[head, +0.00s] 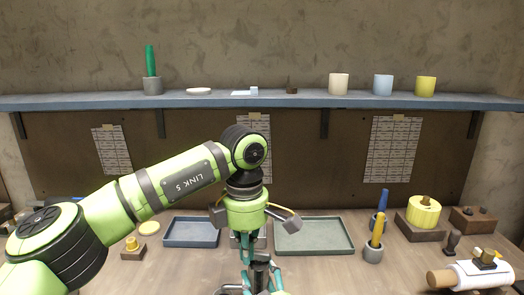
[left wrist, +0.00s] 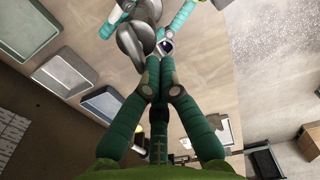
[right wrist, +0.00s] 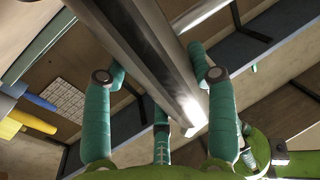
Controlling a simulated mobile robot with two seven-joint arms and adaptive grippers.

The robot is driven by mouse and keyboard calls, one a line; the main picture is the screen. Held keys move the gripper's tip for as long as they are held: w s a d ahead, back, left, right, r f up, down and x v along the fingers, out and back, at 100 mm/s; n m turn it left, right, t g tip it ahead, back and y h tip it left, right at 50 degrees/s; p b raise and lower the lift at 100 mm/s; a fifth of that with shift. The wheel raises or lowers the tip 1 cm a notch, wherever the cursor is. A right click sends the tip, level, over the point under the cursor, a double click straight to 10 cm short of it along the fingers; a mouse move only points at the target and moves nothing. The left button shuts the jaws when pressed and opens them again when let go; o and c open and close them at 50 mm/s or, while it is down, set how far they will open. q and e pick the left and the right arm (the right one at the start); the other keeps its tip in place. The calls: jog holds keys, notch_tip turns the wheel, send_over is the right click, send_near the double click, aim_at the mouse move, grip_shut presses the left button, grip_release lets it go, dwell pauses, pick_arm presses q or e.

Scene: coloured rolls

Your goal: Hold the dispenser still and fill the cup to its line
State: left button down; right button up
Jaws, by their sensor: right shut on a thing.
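The dark metallic dispenser (right wrist: 150,55) runs as a long body between the teal fingers of my right gripper (right wrist: 155,85), which is shut on it. In the head view its dark top (head: 261,272) shows low in the middle, partly behind my left gripper (head: 258,262). In the left wrist view the fingers of my left gripper (left wrist: 160,68) come together right beside the grey dispenser (left wrist: 135,45), with nothing clearly held. Whether they touch it is unclear. A small pale item (left wrist: 166,45) sits at these fingertips. I cannot make out the cup or its line for certain.
A blue tray (head: 190,243) and a green-grey tray (head: 314,248) lie behind the grippers. A shelf (head: 300,101) carries a green stick (head: 151,60) and several pots.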

pick_arm(q)
jog(key=shift+s+d, duration=0.15)
jog(key=shift+s, duration=0.15)
pick_arm(e)
jog(key=shift+f, duration=0.2)
pick_arm(q)
jog(key=shift+r, duration=0.1)
jog(key=shift+r, duration=2.9)
dwell(0.3)
jog(key=shift+w, duration=0.1)
pick_arm(e)
jog(key=o, duration=1.4)
jog(key=shift+r, duration=0.1)
jog(key=shift+s, duration=0.1)
pick_arm(q)
jog(key=shift+f+b, duration=0.4)
jog(key=shift+f, duration=0.05)
pick_arm(e)
jog(key=shift+v, duration=4.4)
